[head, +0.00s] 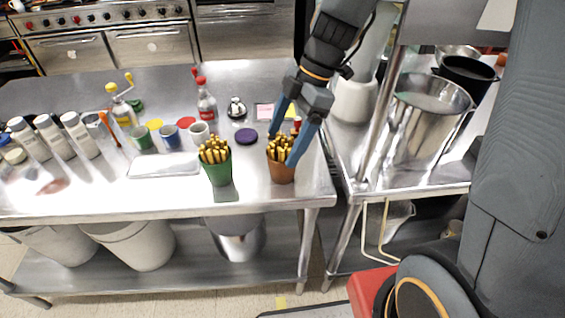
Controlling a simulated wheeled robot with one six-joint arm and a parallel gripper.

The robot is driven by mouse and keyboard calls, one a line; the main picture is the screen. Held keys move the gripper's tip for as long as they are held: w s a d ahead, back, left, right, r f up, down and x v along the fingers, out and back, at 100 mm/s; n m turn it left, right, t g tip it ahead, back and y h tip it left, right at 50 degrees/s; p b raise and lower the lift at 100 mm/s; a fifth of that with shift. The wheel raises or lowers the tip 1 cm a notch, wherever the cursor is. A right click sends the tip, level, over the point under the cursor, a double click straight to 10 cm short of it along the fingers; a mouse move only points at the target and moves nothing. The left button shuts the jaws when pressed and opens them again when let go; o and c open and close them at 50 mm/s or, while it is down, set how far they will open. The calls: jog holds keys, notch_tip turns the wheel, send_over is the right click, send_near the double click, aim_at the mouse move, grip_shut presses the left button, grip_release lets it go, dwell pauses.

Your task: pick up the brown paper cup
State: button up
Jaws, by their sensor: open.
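The brown paper cup (282,172) stands upright near the right front of the steel table. It is filled with yellow, fry-like sticks. My gripper (281,150) is open and comes down from above, with one blue finger at the back left of the cup and the other in front of its right side. The fingers partly cover the cup and its contents. I cannot tell whether they touch it.
A green cup (216,168) with similar sticks stands to the left on the table (100,199). A purple disc (246,135) lies behind, and a red-capped bottle (207,108) stands farther back. A second steel table with a large pot (428,125) is on the right.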

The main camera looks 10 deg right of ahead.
aim_at(276, 162)
jog(key=shift+x, duration=0.95)
jog(key=shift+w+d+p+x, duration=0.15)
jog(key=shift+p+x, duration=0.3)
jog(key=shift+x, duration=0.5)
jog(key=shift+w+d+p+x, duration=0.1)
jog(key=shift+p+x, duration=0.3)
jog(key=shift+x, duration=0.55)
jog(key=shift+w+d+p+x, duration=0.15)
jog(key=shift+p+x, duration=0.3)
jog(key=shift+x, duration=0.5)
jog(key=shift+f, duration=0.2)
jog(key=shift+c, duration=0.2)
jog(key=c, duration=1.1)
